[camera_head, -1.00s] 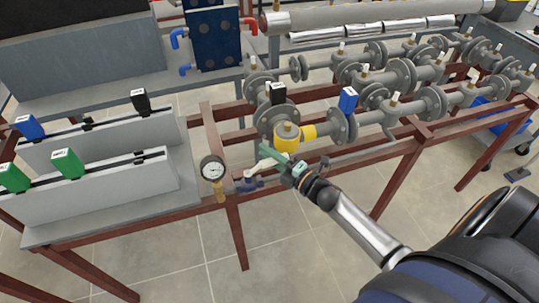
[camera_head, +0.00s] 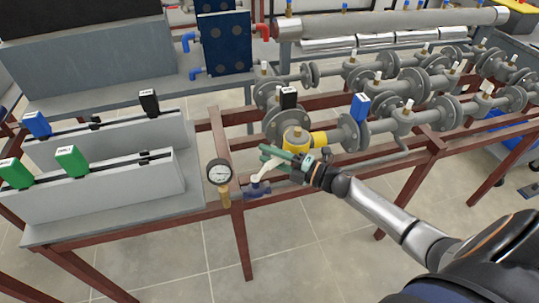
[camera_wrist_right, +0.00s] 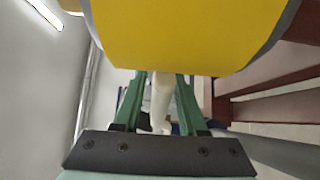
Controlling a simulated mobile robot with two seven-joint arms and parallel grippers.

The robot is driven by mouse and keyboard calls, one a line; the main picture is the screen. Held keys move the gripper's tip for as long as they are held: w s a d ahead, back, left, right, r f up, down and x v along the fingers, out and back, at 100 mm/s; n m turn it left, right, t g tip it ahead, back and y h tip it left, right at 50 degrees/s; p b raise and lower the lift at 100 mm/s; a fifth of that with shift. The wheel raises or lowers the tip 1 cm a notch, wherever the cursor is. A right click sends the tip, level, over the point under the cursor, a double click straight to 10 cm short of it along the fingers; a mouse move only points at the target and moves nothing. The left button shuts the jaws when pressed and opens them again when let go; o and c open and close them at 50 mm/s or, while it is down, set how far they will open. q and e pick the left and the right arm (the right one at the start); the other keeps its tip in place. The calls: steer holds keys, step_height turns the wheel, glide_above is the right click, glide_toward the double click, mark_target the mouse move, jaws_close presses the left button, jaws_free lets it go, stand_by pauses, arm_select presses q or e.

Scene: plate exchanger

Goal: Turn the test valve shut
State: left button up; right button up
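The test valve (camera_head: 256,190) has a small blue body on the frame rail beside the gauge. Its cream lever (camera_head: 265,171) rises up and to the right from the body. My right gripper (camera_head: 268,157) is at the lever's upper end, its green fingers apart. In the right wrist view the lever (camera_wrist_right: 161,98) stands between the two fingers (camera_wrist_right: 160,88), with a narrow gap on its left side; contact on the right cannot be told. The valve body is mostly hidden there. My left gripper is not in view.
A yellow fitting (camera_head: 297,138) sits just behind my right gripper and fills the top of the wrist view (camera_wrist_right: 185,35). A round gauge (camera_head: 219,172) stands left of the valve. Flanged pipes (camera_head: 352,131) run along the red-brown frame (camera_head: 240,240). Floor in front is clear.

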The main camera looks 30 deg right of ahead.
steer(key=shift+o, duration=0.5)
steer(key=shift+d, duration=0.1)
steer(key=shift+s+d, duration=0.1)
steer(key=shift+s, duration=0.05)
steer(key=v, duration=1.2)
steer(key=shift+s, duration=0.1)
steer(key=shift+c, duration=0.2)
